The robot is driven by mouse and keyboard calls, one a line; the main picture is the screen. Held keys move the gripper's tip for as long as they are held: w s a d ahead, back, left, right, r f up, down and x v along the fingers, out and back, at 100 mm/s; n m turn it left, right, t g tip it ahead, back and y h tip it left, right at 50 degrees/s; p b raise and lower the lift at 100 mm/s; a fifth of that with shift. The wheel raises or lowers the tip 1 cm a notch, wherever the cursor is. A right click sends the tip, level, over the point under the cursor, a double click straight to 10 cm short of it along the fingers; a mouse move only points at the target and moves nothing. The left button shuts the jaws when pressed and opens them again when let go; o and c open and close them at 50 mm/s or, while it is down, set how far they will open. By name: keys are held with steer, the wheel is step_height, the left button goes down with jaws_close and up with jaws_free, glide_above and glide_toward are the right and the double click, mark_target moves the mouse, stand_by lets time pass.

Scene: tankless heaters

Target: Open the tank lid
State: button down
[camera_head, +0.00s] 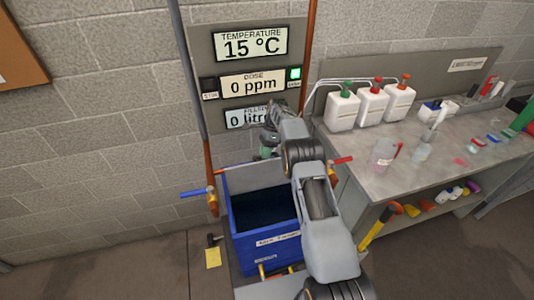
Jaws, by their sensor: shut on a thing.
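The blue tank (281,249) stands on the floor against the wall, with a white label on its front. Its top is open and the dark inside shows. The tank lid (243,179), a grey-blue panel, stands raised at the back of the tank, partly hidden by my arm. My gripper (267,149) is at the lid's upper edge, shut on what looks like the lid's handle. The fingertips are small and partly hidden.
A blue-handled valve (197,193) is left of the tank and a red-handled valve (340,161) is right of it. Wall displays (251,44) hang above. A bench (440,130) with white jugs (372,104) stands at right. Floor at left is mostly free.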

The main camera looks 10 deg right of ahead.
steer(key=shift+s+a+f, duration=0.15)
steer(key=shift+f, duration=0.4)
steer(key=c, duration=1.5)
jaws_free()
steer(key=shift+c, duration=0.2)
steer(key=o, duration=0.3)
steer(key=shift+w, duration=0.2)
steer(key=shift+o, duration=0.7)
steer(key=shift+s+r, duration=0.1)
steer(key=shift+r, duration=0.1)
steer(key=shift+r, duration=0.6)
steer(key=s+r, duration=0.1)
steer(key=r, duration=0.1)
steer(key=s+r+b, duration=0.1)
steer(key=s+r, duration=0.2)
steer(key=r, duration=0.2)
steer(key=shift+s+b, duration=0.15)
steer(key=shift+b, duration=0.25)
steer(key=s+r+b, duration=0.2)
steer(key=s+r, duration=0.2)
steer(key=s, duration=0.5)
steer(key=shift+s+d+r, duration=0.2)
steer(key=shift+s+r, duration=0.1)
steer(key=shift+r, duration=0.05)
